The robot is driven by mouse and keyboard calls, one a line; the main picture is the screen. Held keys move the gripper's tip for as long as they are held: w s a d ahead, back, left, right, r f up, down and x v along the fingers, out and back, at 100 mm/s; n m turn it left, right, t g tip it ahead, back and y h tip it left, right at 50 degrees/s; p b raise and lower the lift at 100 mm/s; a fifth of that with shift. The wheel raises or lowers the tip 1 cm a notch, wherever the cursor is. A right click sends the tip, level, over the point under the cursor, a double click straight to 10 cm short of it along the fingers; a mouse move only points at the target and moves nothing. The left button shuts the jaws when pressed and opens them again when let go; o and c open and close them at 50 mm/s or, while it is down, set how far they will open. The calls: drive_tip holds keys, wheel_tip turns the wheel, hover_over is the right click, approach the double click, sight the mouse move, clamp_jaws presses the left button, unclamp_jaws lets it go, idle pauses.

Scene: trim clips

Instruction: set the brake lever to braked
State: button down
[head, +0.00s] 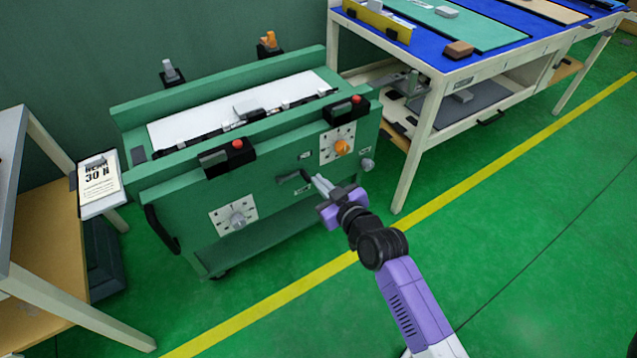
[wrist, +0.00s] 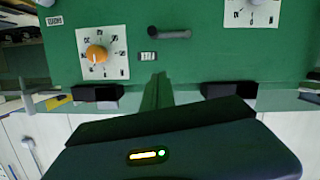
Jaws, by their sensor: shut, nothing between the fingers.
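A dark lever (head: 290,176) sits on the front of the green machine cart (head: 265,200), between its two dial plates. I take it to be the brake lever. It lies roughly level, and its tip is close to my gripper in the head view. The wrist view shows the lever (wrist: 170,33) near the top, above a small counter window (wrist: 148,56). My gripper (head: 318,181) is shut and empty, just in front of the panel and right of the lever. I cannot tell whether they touch. The lever's position marking is too small to read.
An orange knob (head: 341,147) is right of the lever and a grey knob (head: 237,218) is left of it. A black side handle (head: 160,229) is at the cart's left end. A workbench (head: 409,160) stands close on the right. The green floor in front is clear.

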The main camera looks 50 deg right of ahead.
drive_tip(key=b, duration=0.1)
hover_over(310, 183)
drive_tip(key=f, duration=0.3)
drive_tip(key=f+b, duration=0.1)
drive_tip(key=shift+w+a+f, duration=0.1)
drive_tip(key=shift+a+f, duration=0.15)
drive_tip(key=shift+f, duration=0.15)
drive_tip(key=shift+d+f+b, duration=0.15)
drive_tip(key=shift+f+b, duration=0.25)
drive_tip(key=shift+f, duration=0.15)
drive_tip(key=shift+f, duration=0.1)
